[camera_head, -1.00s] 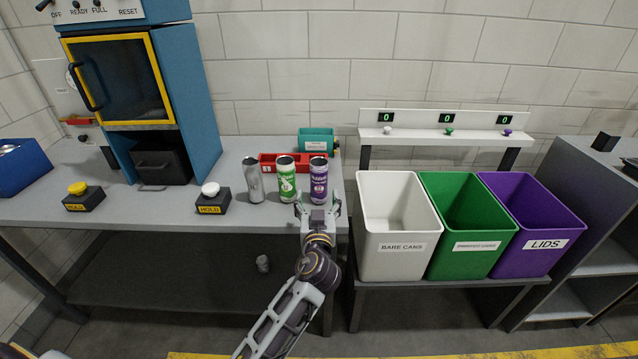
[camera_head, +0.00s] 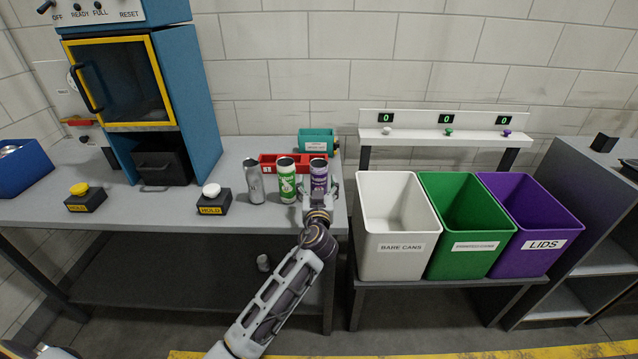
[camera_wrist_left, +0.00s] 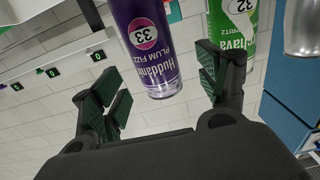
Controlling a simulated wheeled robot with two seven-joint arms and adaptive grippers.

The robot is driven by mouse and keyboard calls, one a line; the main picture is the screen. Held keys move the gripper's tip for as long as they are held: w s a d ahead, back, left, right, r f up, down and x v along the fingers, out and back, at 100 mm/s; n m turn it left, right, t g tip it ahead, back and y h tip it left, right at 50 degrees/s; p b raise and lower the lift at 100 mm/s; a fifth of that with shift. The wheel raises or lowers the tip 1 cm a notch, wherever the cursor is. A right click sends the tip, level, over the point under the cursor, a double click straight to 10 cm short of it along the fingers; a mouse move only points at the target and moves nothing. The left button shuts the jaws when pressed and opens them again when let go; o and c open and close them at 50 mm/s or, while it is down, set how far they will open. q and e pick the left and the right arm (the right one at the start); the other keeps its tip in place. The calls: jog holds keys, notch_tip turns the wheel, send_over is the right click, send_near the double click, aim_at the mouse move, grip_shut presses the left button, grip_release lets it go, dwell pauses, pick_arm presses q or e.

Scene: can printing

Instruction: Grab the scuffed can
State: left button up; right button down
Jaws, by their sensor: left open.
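A purple can (camera_head: 319,176) stands upright at the right end of a row of three cans on the bench. A green can (camera_head: 286,182) and a bare silver can (camera_head: 254,182) stand to its left. I cannot make out scuffs on any can. My left gripper (camera_head: 320,192) is open right in front of the purple can and hides its lower part. In the left wrist view the picture is upside down; the purple can (camera_wrist_left: 148,45) shows between the spread fingers, a little beyond their tips. The green can (camera_wrist_left: 233,22) is close beside one finger.
A red tray (camera_head: 267,161) and a teal bin (camera_head: 316,139) sit behind the cans. A yellow-topped button (camera_head: 82,196) and a white-topped button (camera_head: 212,200) are on the left. White (camera_head: 388,262), green (camera_head: 452,266) and purple (camera_head: 520,262) bins stand right of the bench.

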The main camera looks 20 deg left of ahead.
aim_at(319, 178)
pick_arm(q)
jog(key=shift+w+a, duration=0.1)
jog(key=shift+w, duration=0.25)
pick_arm(e)
jog(key=shift+d+r, duration=0.1)
pick_arm(q)
jog(key=shift+w+r, duration=0.1)
jog(key=shift+w, duration=0.1)
jog(key=shift+w+a+r+p, duration=0.1)
jog(key=shift+w+p, duration=0.2)
jog(key=shift+w, duration=0.25)
jog(key=shift+w+a, duration=0.1)
jog(key=shift+w, duration=0.65)
jog(key=shift+p+x, duration=0.4)
jog(key=shift+x, duration=0.7)
pick_arm(e)
jog(key=shift+s+a+r, duration=0.2)
jog(key=shift+a+r, duration=0.05)
jog(key=shift+a, duration=0.2)
jog(key=shift+s+a+r, duration=0.2)
jog(key=shift+a+r, duration=0.05)
jog(key=shift+a, duration=0.2)
